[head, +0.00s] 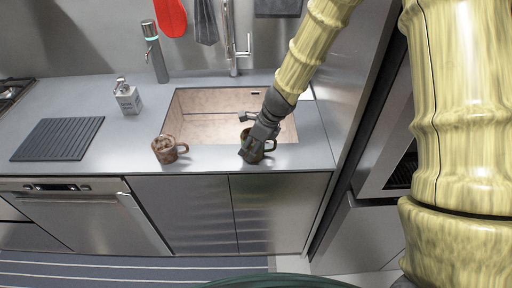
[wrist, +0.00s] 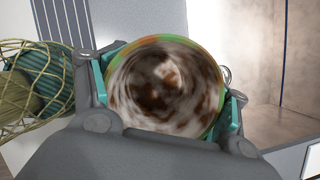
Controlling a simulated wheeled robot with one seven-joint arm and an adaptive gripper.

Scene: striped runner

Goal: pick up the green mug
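A mug (head: 255,151) stands at the front edge of the counter before the sink, its body mostly dark brown, with a handle on its right. In the wrist view the mug (wrist: 165,85) shows a green and orange rim and a mottled brown and white inside. My gripper (head: 250,151) reaches down over it. In the wrist view the teal finger pads of my gripper (wrist: 168,95) flank the mug closely on both sides. Whether they press on it I cannot tell. A second mug (head: 165,150), mottled brown with its handle to the right, stands on the counter further left.
The sink (head: 195,103) is right behind the mug, with a tap (head: 232,45) at its back. A tall appliance rises at the right.

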